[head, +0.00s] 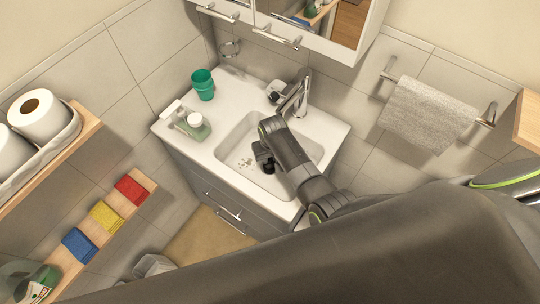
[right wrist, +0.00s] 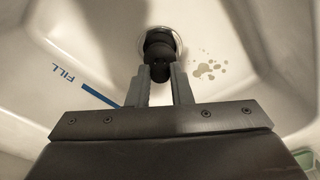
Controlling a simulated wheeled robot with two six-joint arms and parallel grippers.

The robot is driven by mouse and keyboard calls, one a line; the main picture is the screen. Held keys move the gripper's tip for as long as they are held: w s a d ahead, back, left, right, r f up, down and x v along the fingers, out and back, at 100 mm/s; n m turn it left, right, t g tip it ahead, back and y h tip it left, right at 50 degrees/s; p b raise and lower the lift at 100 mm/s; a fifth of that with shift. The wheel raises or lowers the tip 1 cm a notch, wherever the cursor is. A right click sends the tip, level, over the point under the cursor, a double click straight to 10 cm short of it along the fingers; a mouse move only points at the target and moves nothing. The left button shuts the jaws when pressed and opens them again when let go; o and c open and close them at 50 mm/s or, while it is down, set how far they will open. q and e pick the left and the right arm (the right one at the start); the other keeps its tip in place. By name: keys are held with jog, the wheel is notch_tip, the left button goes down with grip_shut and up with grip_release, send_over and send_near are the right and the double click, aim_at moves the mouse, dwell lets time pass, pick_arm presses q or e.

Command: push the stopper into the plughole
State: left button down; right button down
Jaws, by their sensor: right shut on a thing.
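The black stopper (right wrist: 159,48) is between the fingertips of my right gripper (right wrist: 160,73), which is shut on its knob. The stopper overlaps the pale metal ring of the plughole (right wrist: 180,40) in the right wrist view. I cannot tell whether it is seated or just above the hole. In the head view my right gripper (head: 265,161) reaches down into the white basin (head: 236,140), and my arm hides part of the basin. The plughole and stopper cannot be made out clearly there. My left gripper is not in view.
The tap (head: 298,95) stands behind the basin, close to my right arm. A green cup (head: 203,84) and a soap bottle (head: 197,127) stand on the counter to the left. Brownish spots (right wrist: 208,69) mark the basin floor, and a blue FILL line (right wrist: 98,95) its wall.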

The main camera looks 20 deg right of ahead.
jog(key=shift+f, duration=0.1)
jog(key=shift+f+b, duration=0.65)
jog(key=shift+f, duration=0.25)
jog(key=shift+f, duration=0.2)
jog(key=shift+f, duration=0.2)
jog(key=c, duration=0.8)
grip_release()
